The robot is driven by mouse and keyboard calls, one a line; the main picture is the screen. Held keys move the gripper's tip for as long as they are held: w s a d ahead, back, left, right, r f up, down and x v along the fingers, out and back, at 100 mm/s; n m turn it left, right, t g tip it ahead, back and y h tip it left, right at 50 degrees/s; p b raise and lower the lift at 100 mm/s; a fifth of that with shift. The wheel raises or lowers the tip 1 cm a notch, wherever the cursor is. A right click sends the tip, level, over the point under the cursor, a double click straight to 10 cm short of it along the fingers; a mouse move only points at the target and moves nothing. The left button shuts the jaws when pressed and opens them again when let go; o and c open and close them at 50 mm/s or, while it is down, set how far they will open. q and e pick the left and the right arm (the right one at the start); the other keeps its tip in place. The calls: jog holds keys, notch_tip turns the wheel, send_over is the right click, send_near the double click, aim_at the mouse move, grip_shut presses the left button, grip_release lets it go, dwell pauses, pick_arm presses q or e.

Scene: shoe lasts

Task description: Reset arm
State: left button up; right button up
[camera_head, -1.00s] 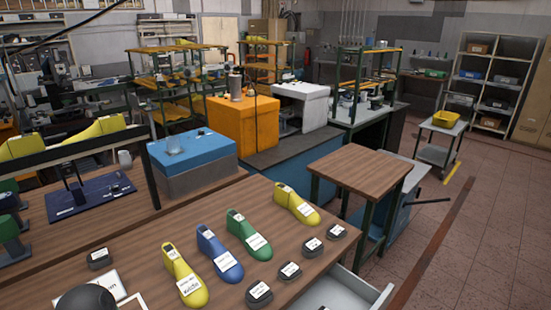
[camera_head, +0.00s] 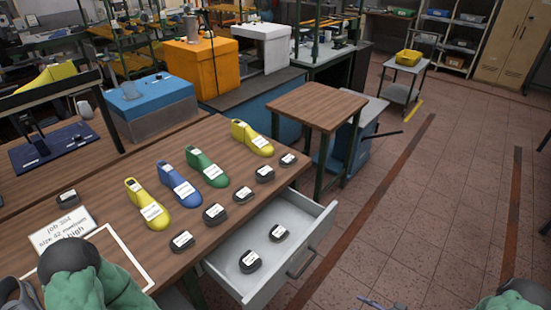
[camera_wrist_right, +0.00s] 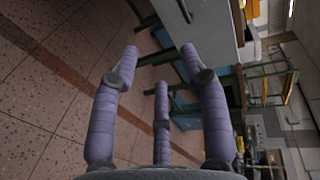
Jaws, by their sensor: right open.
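My right gripper (camera_wrist_right: 160,62) is open, its purple-grey fingers spread with nothing between them in the right wrist view. It hangs over the tiled floor, apart from the workbench. In the head view, part of my right arm shows at the bottom right edge. My green left arm shows at the bottom left, over the near edge of the workbench (camera_head: 110,180); its fingers cannot be made out. Shoe lasts stand in a row on the bench: a yellow one (camera_head: 150,207), a blue one (camera_head: 180,186), a green one (camera_head: 206,168) and another yellow one (camera_head: 252,139).
Several labelled black pieces (camera_head: 215,214) lie beside the lasts. An open drawer (camera_head: 312,235) holds two more and juts out from the bench. A job card (camera_head: 65,229) and a white outline lie near my left arm. The floor (camera_head: 440,210) at right is clear.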

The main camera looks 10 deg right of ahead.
jog(key=w+a+f+n+g+h, duration=0.1)
jog(key=w+a+f+g+h, duration=0.1)
jog(key=w+a, duration=0.4)
jog(key=w+a+f+n+g+h, duration=0.1)
jog(key=w+a+f+n+g, duration=0.2)
jog(key=a, duration=0.5)
jog(key=s+a+n+g+h, duration=0.2)
jog(key=s+a+g, duration=0.5)
jog(key=s+a, duration=0.7)
jog(key=shift+f+n, duration=0.45)
jog(key=shift+n, duration=0.45)
jog(key=shift+a, duration=0.1)
